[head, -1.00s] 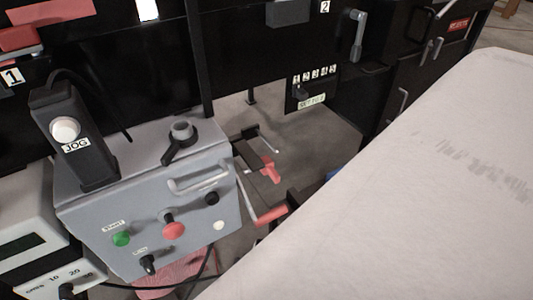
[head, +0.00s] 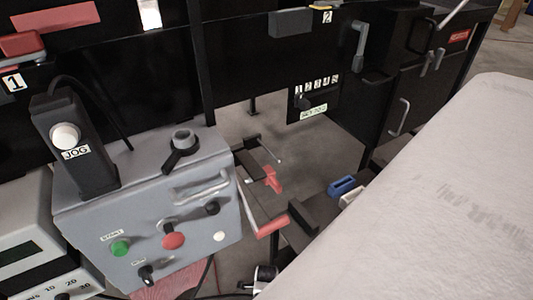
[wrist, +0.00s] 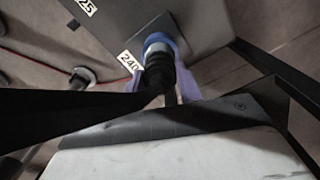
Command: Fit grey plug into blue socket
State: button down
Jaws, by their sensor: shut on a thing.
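In the wrist view my gripper (wrist: 160,88) has its pale purple fingers on either side of a dark ribbed plug body (wrist: 157,72), shut on it. The plug looks dark grey to black here. At its far end is a blue ring (wrist: 158,39), which looks like the blue socket, beside a label reading 240 on a grey panel. The plug lines up with the ring and seems to touch it; I cannot tell how deep it sits. My gripper is not clearly visible in the head view.
A small blue part (head: 342,186) lies at the pale surface's edge.

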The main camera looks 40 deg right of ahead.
jog(key=c, duration=0.9)
grip_release()
jog(key=shift+f, duration=0.1)
jog(key=shift+c, duration=0.2)
notch_tip(320, 180, up, 12)
jog(key=p, duration=0.1)
jog(key=shift+r+p, duration=0.2)
jog(key=shift+p, duration=0.1)
